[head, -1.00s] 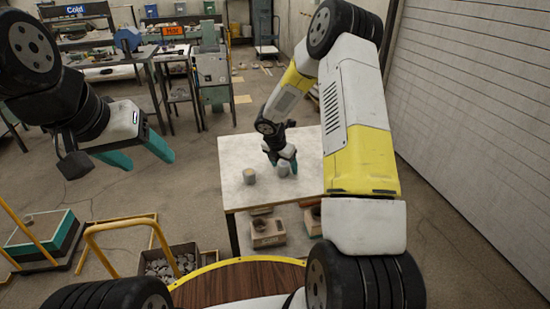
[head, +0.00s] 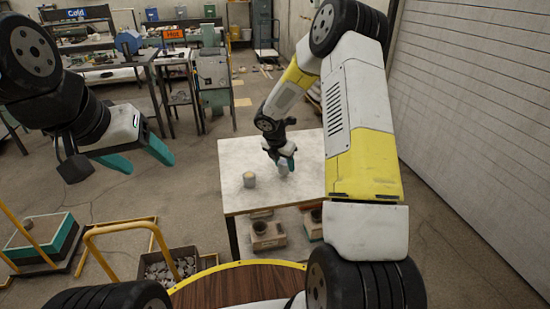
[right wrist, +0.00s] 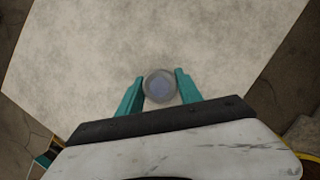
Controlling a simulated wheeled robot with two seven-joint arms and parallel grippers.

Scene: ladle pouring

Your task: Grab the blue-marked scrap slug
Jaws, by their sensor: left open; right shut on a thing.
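The blue-marked slug (right wrist: 160,87) is a grey cylinder with a bluish round top, seen from above in the right wrist view. It sits between the two teal fingers of my right gripper (right wrist: 160,80), which is shut on it. In the head view the right gripper (head: 282,160) is over the white table, and its fingers partly hide the slug. I cannot tell whether the slug touches the table. Another grey slug with a yellowish top (head: 249,180) stands upright on the table to the left. My left gripper (head: 147,161) is open and empty, high at the left.
The white table (head: 240,155) is mostly bare around the slugs. A bin of scrap (head: 168,265) and a yellow rail (head: 125,228) are at lower left. Benches with Cold and Hot signs (head: 173,33) stand at the back.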

